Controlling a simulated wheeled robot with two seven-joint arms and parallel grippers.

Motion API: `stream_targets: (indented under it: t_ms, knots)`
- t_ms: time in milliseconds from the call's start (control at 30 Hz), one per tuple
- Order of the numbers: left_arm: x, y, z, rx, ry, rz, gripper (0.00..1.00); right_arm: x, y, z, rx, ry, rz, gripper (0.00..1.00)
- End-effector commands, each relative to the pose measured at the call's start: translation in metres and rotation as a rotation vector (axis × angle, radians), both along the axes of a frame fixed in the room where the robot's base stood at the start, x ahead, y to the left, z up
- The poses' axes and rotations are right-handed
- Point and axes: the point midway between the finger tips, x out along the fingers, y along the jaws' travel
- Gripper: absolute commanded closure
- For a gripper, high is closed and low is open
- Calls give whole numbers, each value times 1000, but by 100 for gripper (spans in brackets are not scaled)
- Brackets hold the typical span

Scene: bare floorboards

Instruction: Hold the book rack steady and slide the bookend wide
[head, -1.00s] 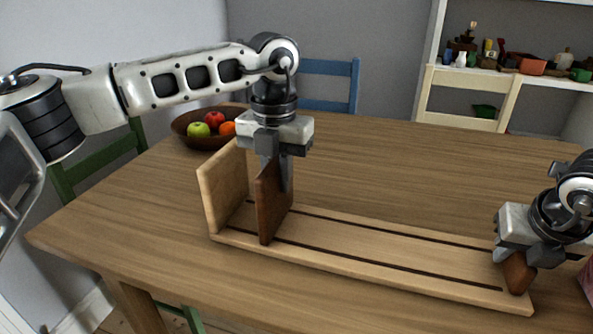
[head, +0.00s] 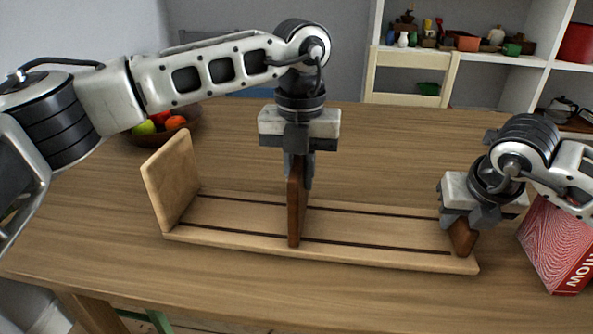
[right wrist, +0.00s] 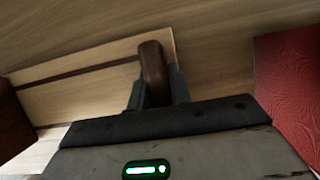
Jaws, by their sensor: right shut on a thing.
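The pale wooden book rack (head: 375,252) lies on the table, with two dark grooves along its base. A tall light end panel (head: 170,180) stands at its left end. The dark brown bookend (head: 295,215) stands upright near the middle of the base, clear of the panel. My left gripper (head: 299,168) is shut on the bookend's top from above; its fingers partly hide it. My right gripper (head: 463,220) is shut on the small brown end block (head: 463,239) at the rack's right end. The block (right wrist: 153,72) also shows between the fingers in the right wrist view.
A red book or box (head: 560,245) stands right of the rack, close to my right gripper; it also shows in the right wrist view (right wrist: 290,85). A fruit bowl (head: 185,128) is at the back left. The base right of the bookend is clear up to the block.

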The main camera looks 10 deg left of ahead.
Motion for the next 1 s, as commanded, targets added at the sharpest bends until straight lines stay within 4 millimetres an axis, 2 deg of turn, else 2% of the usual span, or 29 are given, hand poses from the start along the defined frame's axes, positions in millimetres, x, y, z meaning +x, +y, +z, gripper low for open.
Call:
stream_targets:
  t_ms: [33,100,467,567,800,1000]
  knots:
    - [-1,-3,2,-7,-1,-6,81,0,3,0,5,-2,8,100]
    - [-1,-2,1,-6,-1,-5,62,0,3,0,5,-2,8,100]
    - [0,-1,5,-3,-2,-2,62,0,2,1,6,-1,2,100]
    - [0,-1,17,-2,-4,-2,62,0,1,1,5,-1,1,100]
    - [0,-1,68,-4,-5,-2,62,0,0,1,4,-1,-2,100]
    - [0,-1,104,-4,-3,-3,62,0,0,1,2,-1,-3,100]
